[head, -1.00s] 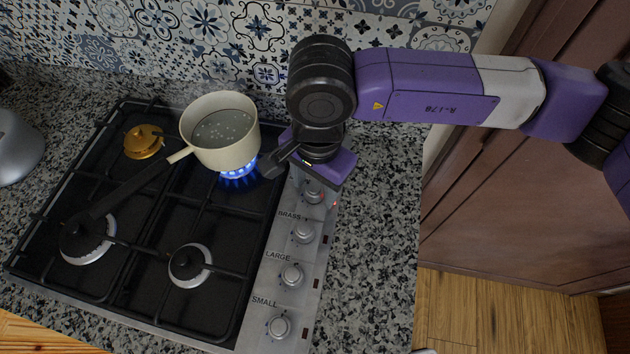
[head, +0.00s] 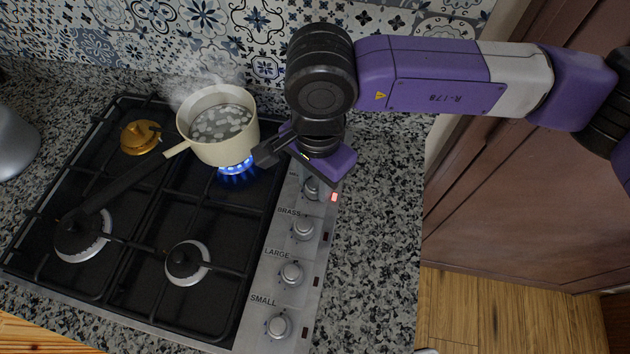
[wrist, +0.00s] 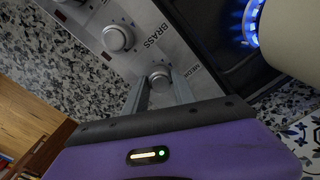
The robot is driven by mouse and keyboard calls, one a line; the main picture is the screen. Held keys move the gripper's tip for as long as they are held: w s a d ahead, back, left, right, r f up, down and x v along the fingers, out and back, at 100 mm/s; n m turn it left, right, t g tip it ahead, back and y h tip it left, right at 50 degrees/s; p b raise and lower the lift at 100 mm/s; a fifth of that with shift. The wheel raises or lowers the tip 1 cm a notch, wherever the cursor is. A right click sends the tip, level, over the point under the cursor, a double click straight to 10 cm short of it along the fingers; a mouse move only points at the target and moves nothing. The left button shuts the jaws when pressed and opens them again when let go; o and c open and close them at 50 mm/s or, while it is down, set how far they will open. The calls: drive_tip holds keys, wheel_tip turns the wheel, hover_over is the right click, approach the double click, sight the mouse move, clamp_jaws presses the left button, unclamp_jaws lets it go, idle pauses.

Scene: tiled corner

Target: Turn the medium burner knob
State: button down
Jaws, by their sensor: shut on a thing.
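The medium burner knob (head: 311,188) is the round silver knob at the far end of the control strip, partly hidden under my gripper in the head view. In the wrist view the knob (wrist: 160,74) sits between the two grey fingers of my gripper (wrist: 159,88), beside a partly covered label starting "MED". My gripper is shut on the knob. The back burner (head: 236,170) beside it burns with a blue flame. A cream pot (head: 216,155) of bubbling, steaming water stands over that flame.
The brass (head: 303,228), large (head: 291,273) and small (head: 278,325) knobs line the strip toward the front. The pot stands close to the left of my gripper. Bare granite counter (head: 380,220) lies to the right.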

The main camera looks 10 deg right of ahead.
drive_tip(key=m+b, duration=0.1)
drive_tip(key=b, duration=0.1)
drive_tip(key=m+b, duration=0.4)
drive_tip(key=shift+f, duration=0.25)
drive_tip(key=m+b, duration=0.3)
drive_tip(key=shift+r, duration=0.1)
drive_tip(key=shift+r+m+b, duration=0.1)
drive_tip(key=shift+m+b, duration=0.55)
drive_tip(key=shift+m, duration=0.15)
drive_tip(key=shift+r, duration=0.1)
drive_tip(key=c, duration=1)
unclamp_jaws()
drive_tip(key=shift+c, duration=0.2)
